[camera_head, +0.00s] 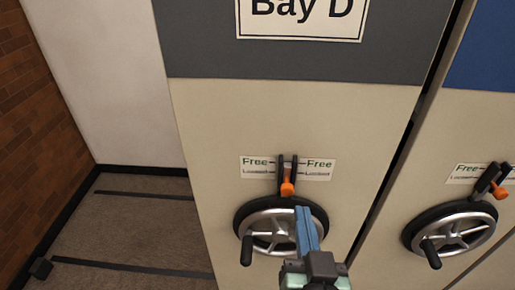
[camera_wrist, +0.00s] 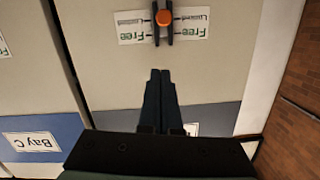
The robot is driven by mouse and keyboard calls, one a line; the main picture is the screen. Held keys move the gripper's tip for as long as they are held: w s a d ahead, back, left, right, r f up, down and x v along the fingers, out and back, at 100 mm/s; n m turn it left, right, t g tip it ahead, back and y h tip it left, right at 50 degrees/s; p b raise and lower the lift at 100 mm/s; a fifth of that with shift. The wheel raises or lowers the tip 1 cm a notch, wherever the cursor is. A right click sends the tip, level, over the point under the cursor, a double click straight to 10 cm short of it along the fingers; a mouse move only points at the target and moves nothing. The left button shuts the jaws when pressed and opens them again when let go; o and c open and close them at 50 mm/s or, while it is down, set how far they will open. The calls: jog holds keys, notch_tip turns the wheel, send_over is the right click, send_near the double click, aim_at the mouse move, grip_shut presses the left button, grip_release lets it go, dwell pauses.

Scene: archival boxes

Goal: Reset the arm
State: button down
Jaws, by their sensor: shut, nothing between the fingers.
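My gripper (camera_head: 306,215) is in front of the handwheel (camera_head: 250,218) on the Bay D cabinet (camera_head: 260,125) in the head view. Its two blue fingers are together with nothing between them. In the wrist view my gripper (camera_wrist: 160,74) points toward the lock lever with an orange knob (camera_wrist: 163,18). A gap shows between the fingertips and that lever. The lever (camera_head: 287,188) sits just above the handwheel in the head view, between two Free/Locked labels (camera_head: 318,168). My gripper hides part of the wheel's right side.
A second cabinet (camera_head: 478,125) stands to the right, past a narrow dark gap, with its own handwheel (camera_head: 450,228) and orange-knobbed lever (camera_head: 501,192). At left are floor rails (camera_head: 130,266), open carpet (camera_head: 110,230) and a brick wall (camera_head: 35,125).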

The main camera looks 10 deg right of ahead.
jog(key=w+a+r+n+t+y, duration=0.1)
jog(key=w+a+r+n+t, duration=0.15)
jog(key=r, duration=0.75)
jog(key=w+a+r+n+t+y, duration=0.1)
jog(key=w+a+r+t, duration=0.2)
jog(key=r, duration=0.8)
jog(key=s+a+r+t+y, duration=0.1)
jog(key=s+a+r, duration=0.3)
jog(key=r, duration=0.5)
jog(key=s+a+r+n+t+y, duration=0.1)
jog(key=s+a+r+t, duration=0.2)
jog(key=r, duration=0.6)
jog(key=shift+s+a+r+t, duration=0.3)
jog(key=shift+s+a+t, duration=0.05)
jog(key=shift+a+t, duration=0.45)
